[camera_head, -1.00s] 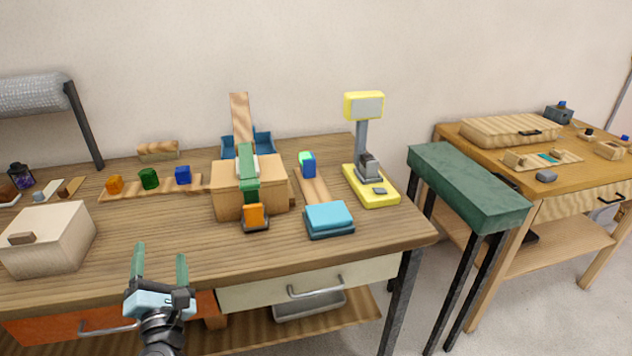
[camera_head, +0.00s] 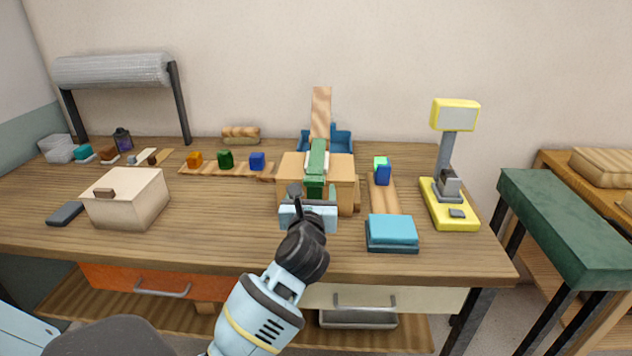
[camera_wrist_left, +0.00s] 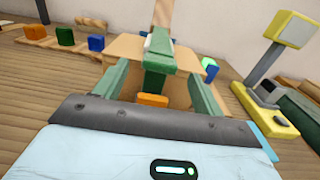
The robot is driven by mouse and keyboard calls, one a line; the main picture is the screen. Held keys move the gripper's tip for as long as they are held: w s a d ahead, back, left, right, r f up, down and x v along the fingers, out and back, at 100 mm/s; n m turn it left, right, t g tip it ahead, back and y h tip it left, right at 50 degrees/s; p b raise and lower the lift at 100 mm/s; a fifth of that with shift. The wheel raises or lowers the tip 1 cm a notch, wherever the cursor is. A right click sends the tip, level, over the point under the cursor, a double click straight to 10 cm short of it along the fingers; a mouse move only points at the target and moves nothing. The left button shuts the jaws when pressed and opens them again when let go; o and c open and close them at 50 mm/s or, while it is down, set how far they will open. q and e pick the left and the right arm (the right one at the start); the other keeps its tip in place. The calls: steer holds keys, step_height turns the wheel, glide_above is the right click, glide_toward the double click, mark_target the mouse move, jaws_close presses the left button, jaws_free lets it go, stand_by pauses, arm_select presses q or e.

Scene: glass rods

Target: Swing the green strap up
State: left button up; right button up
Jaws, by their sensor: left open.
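The green strap (camera_head: 317,158) lies over the top of a cardboard-coloured box (camera_head: 343,170) on the workbench and hangs down its front. In the left wrist view the strap (camera_wrist_left: 158,60) ends in an orange tab (camera_wrist_left: 152,100). My left gripper (camera_head: 314,193) is in front of the box, open. In the left wrist view its two green fingers (camera_wrist_left: 158,72) stand on either side of the hanging strap, with a gap visible on each side. In the head view my gripper hides the orange tab and the strap's lower end. My right gripper is not in view.
A teal pad (camera_head: 392,230) lies right of my gripper, with a yellow scale (camera_head: 449,212) beyond it. A cream box (camera_head: 128,196) stands to the left. Coloured blocks sit on a wooden strip (camera_head: 225,171) behind. Bench top between the cream box and my gripper is clear.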

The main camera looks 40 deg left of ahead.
mark_target(313, 183)
arm_select(q)
steer(key=shift+x, duration=2.5)
